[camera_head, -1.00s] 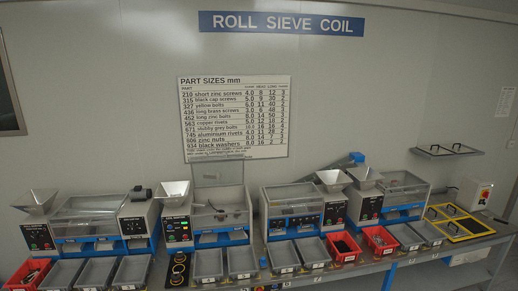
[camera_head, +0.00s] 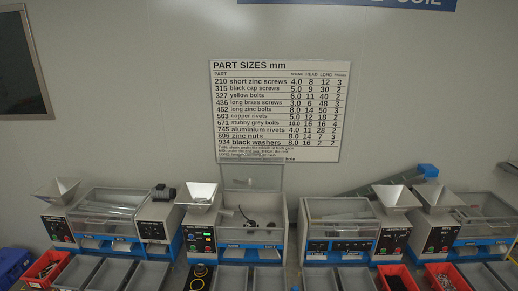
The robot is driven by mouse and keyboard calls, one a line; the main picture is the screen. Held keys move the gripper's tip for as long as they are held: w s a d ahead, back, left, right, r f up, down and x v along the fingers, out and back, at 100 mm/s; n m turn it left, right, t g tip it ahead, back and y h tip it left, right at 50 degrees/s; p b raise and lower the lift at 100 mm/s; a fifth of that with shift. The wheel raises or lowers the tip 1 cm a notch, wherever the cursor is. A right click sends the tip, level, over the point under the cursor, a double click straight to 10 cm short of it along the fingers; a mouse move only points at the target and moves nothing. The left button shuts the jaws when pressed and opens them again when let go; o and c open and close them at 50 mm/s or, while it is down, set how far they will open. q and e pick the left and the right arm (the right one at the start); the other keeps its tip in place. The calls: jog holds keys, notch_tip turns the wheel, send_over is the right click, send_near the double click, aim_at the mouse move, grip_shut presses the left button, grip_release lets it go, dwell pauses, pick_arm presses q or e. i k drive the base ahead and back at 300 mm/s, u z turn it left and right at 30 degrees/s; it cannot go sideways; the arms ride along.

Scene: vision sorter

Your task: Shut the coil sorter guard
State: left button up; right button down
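A sorter (camera_head: 237,257) stands left of the middle of the bench, with a hopper (camera_head: 198,195) and lit buttons on its left. Its clear, framed guard (camera_head: 252,177) stands raised at the back, so the bed with small dark parts (camera_head: 250,217) is open. The neighbouring sorters' clear covers look down: one at the left (camera_head: 105,203), one right of the middle (camera_head: 338,208) and one at the far right (camera_head: 487,205). I cannot read which machine is the coil sorter. Neither of my grippers is in view.
Grey trays (camera_head: 232,278) line the bench front. Red bins (camera_head: 47,268) hold parts at the left, with others (camera_head: 445,277) at the right. A blue crate (camera_head: 12,265) is at the left edge. A part-size chart (camera_head: 276,110) hangs on the wall.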

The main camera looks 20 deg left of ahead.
aim_at(250, 182)
jog(key=u, duration=0.3)
jog(key=i, duration=0.85)
jog(key=u, duration=0.65)
